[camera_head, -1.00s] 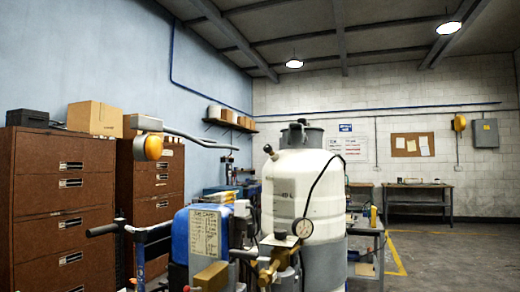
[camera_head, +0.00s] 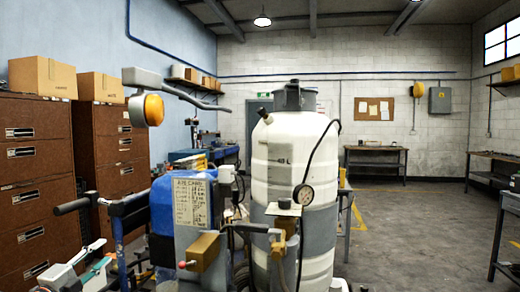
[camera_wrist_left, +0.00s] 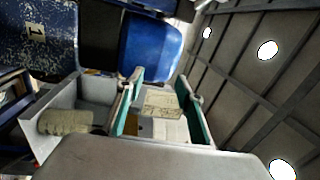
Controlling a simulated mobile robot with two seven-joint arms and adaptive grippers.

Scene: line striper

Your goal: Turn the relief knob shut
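The line striper has a white tank (camera_head: 289,160) with a pressure gauge (camera_head: 303,194) hanging on a black hose. In front are a brass block (camera_head: 204,250) with a small red-and-silver knob (camera_head: 187,264) on its left side, and brass fittings (camera_head: 280,245) below the gauge. I cannot tell for sure which part is the relief knob. My left gripper (camera_head: 98,268) is at the lower left, left of the brass block and apart from it. In the left wrist view its teal-padded fingers (camera_wrist_left: 163,98) are spread, with a written card (camera_wrist_left: 162,104) visible beyond the gap.
A blue container (camera_head: 164,205) with a written label is behind the brass block. Brown cabinets (camera_head: 38,155) line the left. Floor at right is open.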

